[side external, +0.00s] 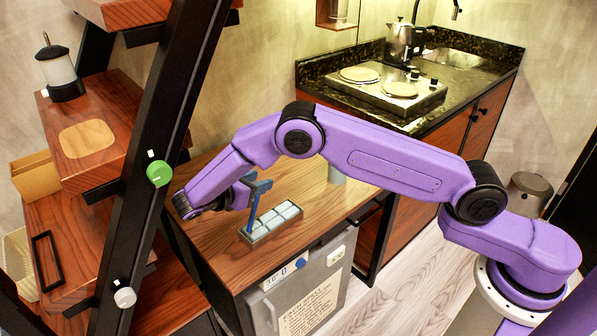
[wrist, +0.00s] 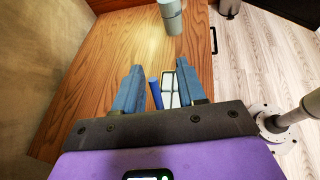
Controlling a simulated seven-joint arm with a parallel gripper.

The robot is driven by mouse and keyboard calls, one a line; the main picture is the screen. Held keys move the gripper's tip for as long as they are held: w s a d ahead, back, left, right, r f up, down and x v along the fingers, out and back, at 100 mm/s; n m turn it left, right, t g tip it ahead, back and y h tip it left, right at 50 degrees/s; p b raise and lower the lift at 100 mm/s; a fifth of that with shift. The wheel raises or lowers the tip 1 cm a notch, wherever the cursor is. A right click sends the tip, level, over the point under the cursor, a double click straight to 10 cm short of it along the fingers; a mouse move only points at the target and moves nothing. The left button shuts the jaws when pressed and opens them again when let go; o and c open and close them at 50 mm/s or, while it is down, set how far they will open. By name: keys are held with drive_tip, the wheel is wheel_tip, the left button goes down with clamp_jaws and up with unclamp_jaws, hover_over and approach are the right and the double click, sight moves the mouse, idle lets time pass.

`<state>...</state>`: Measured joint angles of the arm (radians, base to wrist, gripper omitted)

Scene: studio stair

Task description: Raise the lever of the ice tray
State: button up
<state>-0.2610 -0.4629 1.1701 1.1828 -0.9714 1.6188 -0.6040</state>
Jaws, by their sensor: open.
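The ice tray (side external: 272,222) sits on the wooden counter, with pale blocks in its compartments. Its blue lever (side external: 250,216) stands up steeply from the tray's left end in the side view, and its upper part is close to my gripper (side external: 258,187). In the wrist view, my gripper (wrist: 158,76) is open. The lever (wrist: 156,94) shows between the two blue-grey fingers, nearer the left one, with the tray (wrist: 169,88) beside it on the right. I cannot tell whether a finger touches the lever.
The wooden counter (side external: 215,215) is largely clear around the tray. A pale cylinder (wrist: 171,16) stands farther along it. A small fridge (side external: 310,282) is under the counter. A black stair beam (side external: 150,145) with a green knob (side external: 159,173) rises at the left of my gripper.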

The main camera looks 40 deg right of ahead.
drive_tip(key=s+d+r, duration=0.4)
drive_tip(key=s+r, duration=0.3)
drive_tip(key=s, duration=0.4)
drive_tip(key=shift+s+r, duration=0.25)
drive_tip(key=shift+r, duration=0.1)
drive_tip(key=s+d+r+m+g+y, duration=0.1)
drive_tip(key=s+d+m+y, duration=0.1)
drive_tip(key=s, duration=0.6)
drive_tip(key=s+d+r+m+g+y, duration=0.1)
drive_tip(key=s+d+m+y, duration=0.2)
drive_tip(key=s+y, duration=0.4)
drive_tip(key=s+d+r+m+g+y, duration=0.1)
drive_tip(key=s+d+m+y, duration=0.1)
drive_tip(key=s, duration=0.9)
drive_tip(key=d+y, duration=0.1)
drive_tip(key=y, duration=0.1)
drive_tip(key=shift+d+y, duration=0.3)
drive_tip(key=shift+y, duration=0.1)
